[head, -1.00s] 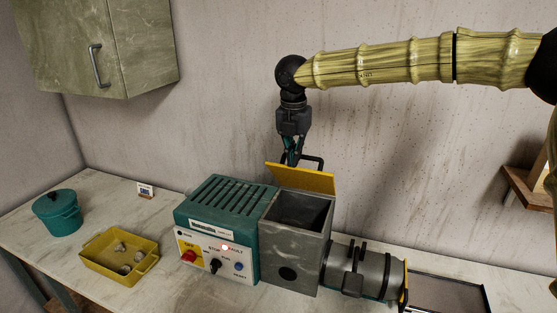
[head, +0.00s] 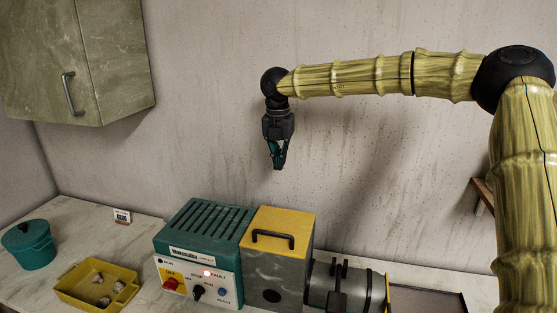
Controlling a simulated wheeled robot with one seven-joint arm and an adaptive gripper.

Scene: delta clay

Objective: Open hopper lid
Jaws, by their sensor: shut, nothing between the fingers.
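The hopper (head: 280,280) is a grey box on the counter, right of the teal control unit. Its yellow lid (head: 290,222) lies flat and closed over the top, so the inside is hidden. A black bar handle (head: 273,238) stands on the lid, near its front. My gripper (head: 277,168) points down in the air, well above the lid and behind it in the picture. It is shut, empty and apart from the handle.
The teal control unit (head: 205,232) has buttons and a lit red fault light. A grey cylinder (head: 350,286) adjoins the hopper's right side. A yellow tray (head: 70,291) with several lumps and a teal pot (head: 28,246) are at left. A cabinet (head: 45,60) hangs upper left.

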